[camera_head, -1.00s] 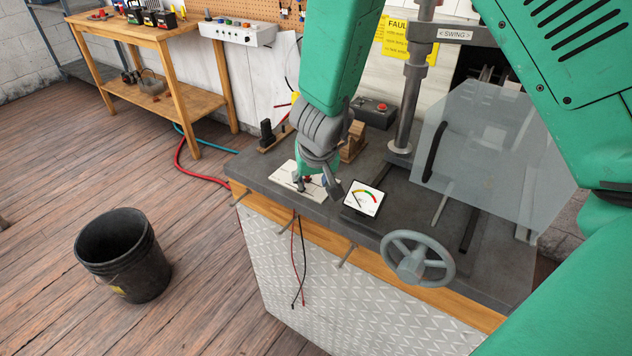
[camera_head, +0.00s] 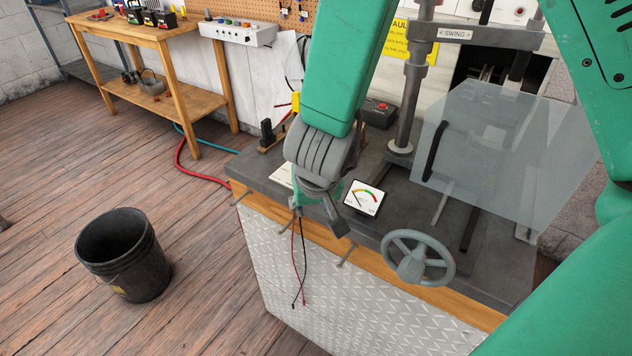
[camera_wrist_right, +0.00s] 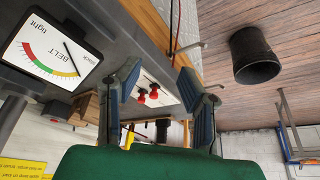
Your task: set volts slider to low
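A pale panel (camera_head: 281,175) lies at the front left of the dark bench, mostly hidden behind my right gripper (camera_head: 319,214) in the head view. In the right wrist view the panel (camera_wrist_right: 168,90) shows between the fingers, with red knobs (camera_wrist_right: 147,95) on it. I cannot make out the volts slider or its setting. My right gripper (camera_wrist_right: 163,92) is open, its blue-grey fingers apart with nothing between them. It hangs over the bench's front edge, in front of the panel. My left gripper is not in view.
A belt gauge (camera_head: 363,197) stands just right of my right gripper. A handwheel (camera_head: 418,257), a clear shield (camera_head: 495,150) and a steel post (camera_head: 411,100) are further right. Red and black leads (camera_head: 298,265) hang down the front. A black bucket (camera_head: 123,255) stands on the floor.

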